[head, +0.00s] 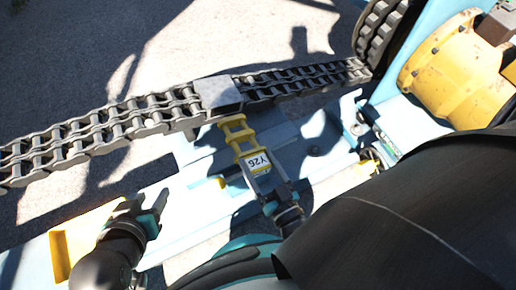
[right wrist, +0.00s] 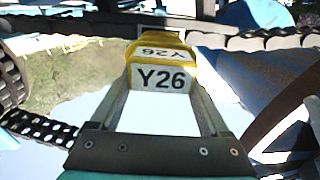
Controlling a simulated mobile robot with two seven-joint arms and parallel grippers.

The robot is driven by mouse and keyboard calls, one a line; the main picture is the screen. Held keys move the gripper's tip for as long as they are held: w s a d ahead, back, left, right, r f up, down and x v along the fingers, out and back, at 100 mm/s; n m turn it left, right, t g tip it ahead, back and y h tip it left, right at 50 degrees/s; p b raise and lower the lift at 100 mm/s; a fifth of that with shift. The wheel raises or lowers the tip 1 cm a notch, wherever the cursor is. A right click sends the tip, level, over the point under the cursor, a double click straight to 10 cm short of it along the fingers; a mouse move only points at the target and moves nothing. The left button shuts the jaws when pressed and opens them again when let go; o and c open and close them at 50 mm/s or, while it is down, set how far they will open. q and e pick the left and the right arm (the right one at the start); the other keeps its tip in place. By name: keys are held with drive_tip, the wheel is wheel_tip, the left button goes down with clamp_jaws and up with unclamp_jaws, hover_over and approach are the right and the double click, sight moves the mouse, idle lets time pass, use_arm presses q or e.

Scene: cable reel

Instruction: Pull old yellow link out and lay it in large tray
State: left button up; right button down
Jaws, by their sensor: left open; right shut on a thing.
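The yellow link (head: 237,132) with a white "Y26" label is just below the black double chain (head: 140,118), beside a grey block (head: 217,93) on it. I cannot tell whether the link still touches the chain. My right gripper (head: 259,168) is shut on the link's labelled end. In the right wrist view the label (right wrist: 163,79) sits between both fingers. My left gripper (head: 144,207) is open and empty at lower left, well apart from the link. A yellow box-like part (head: 60,256) lies left of it; I cannot tell whether this is the large tray.
A pale blue bench (head: 190,185) lies under the grippers. A dark sprocket (head: 378,35) carries the chain at upper right, near a yellow motor-like housing (head: 440,55). My dark arm covers the lower right. Open grey ground (head: 240,35) lies beyond the chain.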

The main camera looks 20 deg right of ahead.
drive_tip(key=shift+w+r, duration=0.1)
drive_tip(key=shift+r, duration=0.15)
wheel_tip(320, 180, up, 9)
drive_tip(key=p, duration=0.9)
drive_tip(key=shift+f, duration=0.1)
